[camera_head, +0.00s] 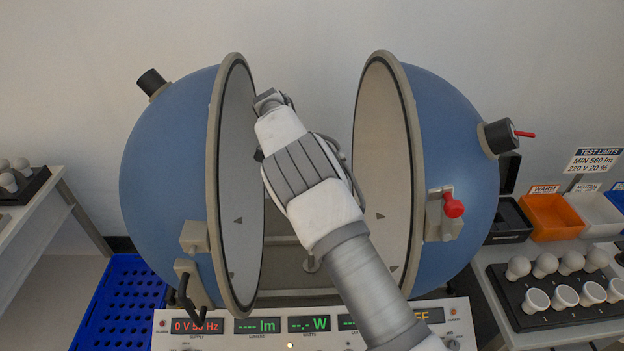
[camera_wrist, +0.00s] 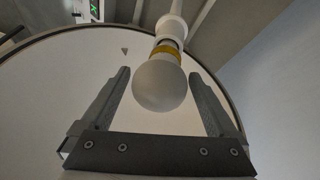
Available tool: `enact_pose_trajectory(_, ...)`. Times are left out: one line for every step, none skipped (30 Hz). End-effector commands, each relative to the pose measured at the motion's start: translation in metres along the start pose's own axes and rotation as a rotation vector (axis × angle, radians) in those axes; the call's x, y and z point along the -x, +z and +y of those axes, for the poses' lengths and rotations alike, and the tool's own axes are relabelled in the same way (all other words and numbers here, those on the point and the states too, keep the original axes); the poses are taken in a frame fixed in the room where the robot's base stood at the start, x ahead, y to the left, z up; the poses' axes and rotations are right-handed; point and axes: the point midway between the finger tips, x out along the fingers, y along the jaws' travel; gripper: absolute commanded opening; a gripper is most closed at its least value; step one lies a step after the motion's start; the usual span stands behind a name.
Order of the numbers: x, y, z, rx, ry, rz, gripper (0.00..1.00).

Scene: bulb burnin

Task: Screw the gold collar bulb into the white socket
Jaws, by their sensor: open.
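The gold collar bulb (camera_wrist: 160,85) shows in the wrist view as a round frosted white globe with a gold collar (camera_wrist: 166,52). Its collar end meets the white socket (camera_wrist: 172,27), a pale stem running to the top of the view; I cannot tell how deep it sits. My gripper (camera_wrist: 163,88) is open, with one finger on each side of the globe and a visible gap on both sides. In the head view my arm reaches between the two halves of the sphere, and the bulb and socket are hidden behind it.
The blue sphere's left half (camera_head: 165,180) and right half (camera_head: 455,150) stand close on both sides of my arm. A control panel (camera_head: 300,325) lies below. At the right are a bulb tray (camera_head: 560,318), an orange bin (camera_head: 550,215) and a white bin (camera_head: 598,212). A blue crate (camera_head: 115,300) stands at lower left.

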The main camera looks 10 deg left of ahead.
Motion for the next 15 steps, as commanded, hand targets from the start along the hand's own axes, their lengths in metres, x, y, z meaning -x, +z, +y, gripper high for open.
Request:
enact_pose_trajectory(-0.0048, 0.004, 0.0001, 0.047, -0.021, 0.004, 0.94)
enact_pose_trajectory(-0.0058, 0.0039, 0.0, 0.081, -0.034, 0.009, 0.94)
enact_pose_trajectory(-0.0058, 0.0042, -0.0001, 0.126, -0.054, 0.015, 0.94)
enact_pose_trajectory(-0.0058, 0.0048, -0.0002, 0.161, -0.069, 0.02, 0.94)
enact_pose_trajectory(-0.0058, 0.0044, -0.0003, 0.196, -0.083, 0.026, 0.94)
enact_pose_trajectory(-0.0057, 0.0045, -0.0003, 0.242, -0.103, 0.032, 0.94)
enact_pose_trajectory(-0.0061, 0.0045, -0.0004, 0.278, -0.117, 0.038, 0.94)
enact_pose_trajectory(-0.0059, 0.0041, -0.0005, 0.313, -0.133, 0.043, 0.94)
enact_pose_trajectory(-0.0057, 0.0046, -0.0005, 0.361, -0.153, 0.049, 0.94)
enact_pose_trajectory(-0.0063, 0.0044, -0.0006, 0.398, -0.168, 0.055, 0.94)
enact_pose_trajectory(-0.0058, 0.004, -0.0007, 0.434, -0.184, 0.06, 0.94)
enact_pose_trajectory(-0.0058, 0.0043, -0.0007, 0.483, -0.204, 0.068, 0.94)
enact_pose_trajectory(-0.0058, 0.0039, -0.0008, 0.52, -0.219, 0.073, 0.94)
enact_pose_trajectory(-0.0053, 0.004, -0.0009, 0.557, -0.235, 0.078, 0.94)
enact_pose_trajectory(-0.0053, 0.0039, -0.0008, 0.604, -0.254, 0.085, 0.94)
